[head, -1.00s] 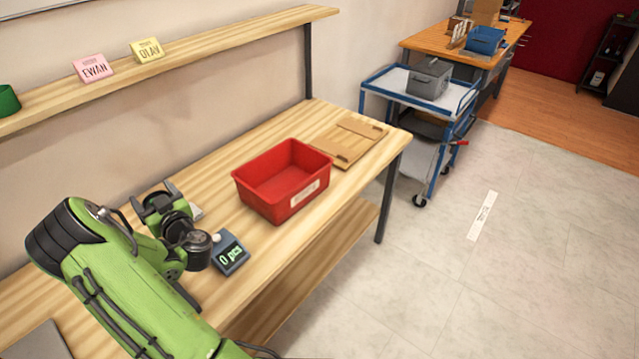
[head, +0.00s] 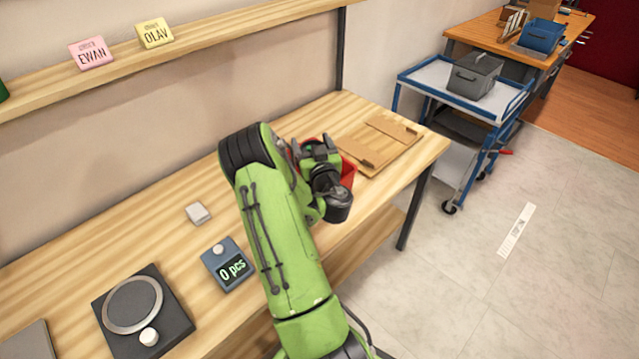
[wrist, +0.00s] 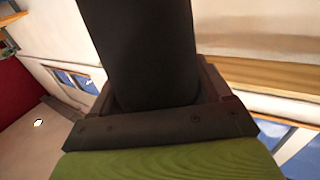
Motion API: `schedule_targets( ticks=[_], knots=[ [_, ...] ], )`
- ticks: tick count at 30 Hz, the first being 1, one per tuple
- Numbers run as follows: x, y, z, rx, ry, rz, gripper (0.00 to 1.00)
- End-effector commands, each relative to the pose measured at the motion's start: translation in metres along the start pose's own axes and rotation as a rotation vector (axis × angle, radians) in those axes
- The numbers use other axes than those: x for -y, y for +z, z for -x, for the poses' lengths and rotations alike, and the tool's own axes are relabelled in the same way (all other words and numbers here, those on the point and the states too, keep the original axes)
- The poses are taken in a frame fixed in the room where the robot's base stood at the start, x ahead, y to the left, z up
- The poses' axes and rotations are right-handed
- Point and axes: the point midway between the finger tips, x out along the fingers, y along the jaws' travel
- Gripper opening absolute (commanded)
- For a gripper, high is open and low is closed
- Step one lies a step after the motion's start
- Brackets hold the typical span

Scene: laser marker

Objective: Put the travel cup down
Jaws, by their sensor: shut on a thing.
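My gripper (head: 314,146) is at the end of my green arm, over the red bin on the workbench in the head view. In the wrist view a large dark, smooth-sided thing, which I take to be the travel cup (wrist: 140,50), stands up from the gripper and fills the upper middle. The gripper is shut on it. In the head view I cannot make the cup out clearly, and its far end is cut off in the wrist view.
The red bin (head: 348,172) is mostly hidden behind my arm. A counter display (head: 226,265), a small white block (head: 197,213) and a black scale (head: 165,335) stand left. Bare bench lies between them.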

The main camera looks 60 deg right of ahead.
Motion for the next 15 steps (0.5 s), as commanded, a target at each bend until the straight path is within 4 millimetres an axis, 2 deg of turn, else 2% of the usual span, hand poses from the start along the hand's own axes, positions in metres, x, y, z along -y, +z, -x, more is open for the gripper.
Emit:
schedule_targets(
  ticks=[1, 4, 12, 15],
  knots=[
    [-0.001, 0.02, 0.0, 0.0, 0.001, -0.002, 0.66],
    [-0.001, 0.044, 0.0, 0.0, 0.001, -0.002, 0.66],
    [-0.001, 0.083, 0.0, -0.001, 0.001, -0.001, 0.66],
    [-0.001, 0.09, 0.0, -0.001, 0.001, -0.001, 0.66]
  ],
)
